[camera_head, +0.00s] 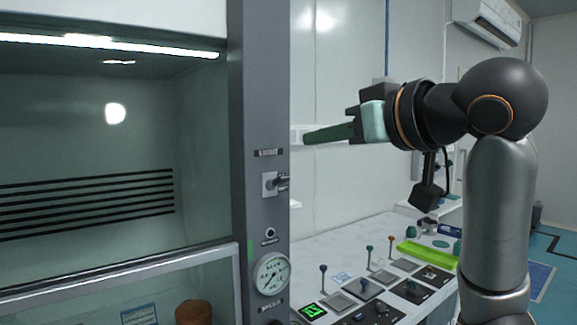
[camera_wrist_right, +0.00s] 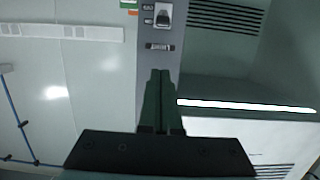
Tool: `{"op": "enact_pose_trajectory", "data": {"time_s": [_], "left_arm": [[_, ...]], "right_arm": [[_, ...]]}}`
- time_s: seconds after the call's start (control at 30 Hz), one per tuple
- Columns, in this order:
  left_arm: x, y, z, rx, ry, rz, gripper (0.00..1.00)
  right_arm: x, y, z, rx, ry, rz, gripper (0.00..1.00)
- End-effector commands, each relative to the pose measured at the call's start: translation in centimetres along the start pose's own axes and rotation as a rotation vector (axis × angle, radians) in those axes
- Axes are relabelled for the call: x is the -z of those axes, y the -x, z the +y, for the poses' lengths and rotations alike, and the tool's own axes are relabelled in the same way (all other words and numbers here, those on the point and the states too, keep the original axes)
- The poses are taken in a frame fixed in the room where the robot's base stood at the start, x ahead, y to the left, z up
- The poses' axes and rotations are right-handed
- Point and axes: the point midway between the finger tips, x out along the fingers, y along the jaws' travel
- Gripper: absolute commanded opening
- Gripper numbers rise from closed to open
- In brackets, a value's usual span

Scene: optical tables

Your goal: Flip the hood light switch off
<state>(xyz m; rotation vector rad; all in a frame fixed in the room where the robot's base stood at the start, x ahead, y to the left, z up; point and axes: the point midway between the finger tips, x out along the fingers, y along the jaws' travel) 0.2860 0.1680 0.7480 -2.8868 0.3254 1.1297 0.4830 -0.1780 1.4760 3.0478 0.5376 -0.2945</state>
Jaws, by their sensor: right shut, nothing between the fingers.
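The hood light switch (camera_head: 271,184) is a small pale plate with a dark lever on the grey front post of the fume hood (camera_head: 110,120). It also shows near the top of the right wrist view (camera_wrist_right: 163,17), which looks upside down. The hood's light strip (camera_head: 110,45) glows white. My right gripper (camera_head: 306,137) is shut and empty, its dark green fingers pointing left, above and to the right of the switch in the head view. In the wrist view its fingertips (camera_wrist_right: 161,71) stay apart from the switch, near a small label. My left gripper is not in view.
A round gauge (camera_head: 271,273) sits lower on the post. The hood's sash (camera_head: 150,265) runs along its opening. A bench (camera_head: 335,240) to the right holds several coloured knobs, panels and a green tray (camera_head: 427,254). The space between gripper and post looks free.

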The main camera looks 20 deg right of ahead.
Motion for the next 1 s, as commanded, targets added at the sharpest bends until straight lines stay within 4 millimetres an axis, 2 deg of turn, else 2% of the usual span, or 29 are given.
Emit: {"op": "enact_pose_trajectory", "data": {"time_s": [0.37, 0.53, 0.67, 1.0], "left_arm": [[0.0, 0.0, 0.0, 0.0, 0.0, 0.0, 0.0], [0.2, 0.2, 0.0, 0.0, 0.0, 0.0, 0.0], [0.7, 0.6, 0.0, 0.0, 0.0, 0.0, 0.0], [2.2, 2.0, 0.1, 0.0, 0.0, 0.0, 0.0]], "right_arm": [[0.4, 0.3, -0.1, 0.001, 0.001, 0.005, 0.0], [0.5, -0.6, -0.1, 0.002, -0.001, 0.003, 0.0], [0.4, -2.5, -0.1, 0.002, 0.0, 0.0, 0.0], [0.6, -9.9, -0.1, 0.002, -0.001, -0.001, 0.0]]}}
